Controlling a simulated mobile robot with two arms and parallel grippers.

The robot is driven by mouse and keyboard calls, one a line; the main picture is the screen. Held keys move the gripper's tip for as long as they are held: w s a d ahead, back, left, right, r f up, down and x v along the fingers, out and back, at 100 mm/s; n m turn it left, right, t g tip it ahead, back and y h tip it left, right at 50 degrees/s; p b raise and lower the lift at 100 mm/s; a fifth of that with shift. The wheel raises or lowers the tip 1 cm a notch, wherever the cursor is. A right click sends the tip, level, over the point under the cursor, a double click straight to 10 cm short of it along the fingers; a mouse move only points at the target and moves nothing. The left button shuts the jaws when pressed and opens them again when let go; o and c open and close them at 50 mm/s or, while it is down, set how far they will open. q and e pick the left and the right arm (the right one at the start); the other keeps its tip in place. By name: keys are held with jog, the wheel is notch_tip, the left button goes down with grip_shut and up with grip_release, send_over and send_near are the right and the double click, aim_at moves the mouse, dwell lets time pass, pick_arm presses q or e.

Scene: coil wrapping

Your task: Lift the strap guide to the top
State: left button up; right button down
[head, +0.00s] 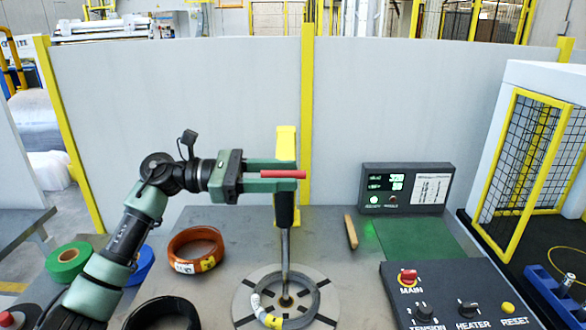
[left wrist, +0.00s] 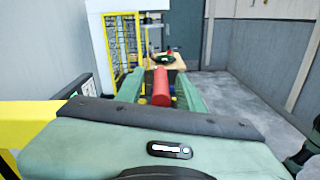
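The strap guide appears to be the red bar (head: 283,174) set across the upright yellow post (head: 286,140), a little below the post's top. A dark sleeve and a thin grey rod run below it to the turntable. My left gripper (head: 293,174) reaches in from the left with its green fingers on either side of the red bar. In the left wrist view the red bar (left wrist: 160,88) lies between the fingers (left wrist: 161,75), with a narrow gap seen on each side, so the fingers look open around it. My right gripper is in no view.
A wrapped ring (head: 300,318) lies on the round turntable (head: 248,290). An orange coil (head: 196,248), a black coil (head: 162,314) and a green roll (head: 70,257) sit at left. A display box (head: 407,188), a wooden stick (head: 351,231) and a control panel (head: 450,295) stand at right.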

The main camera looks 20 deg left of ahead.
pick_arm(q)
jog(key=shift+x, duration=1.05)
grip_shut()
jog(key=shift+r, duration=0.15)
dwell(0.6)
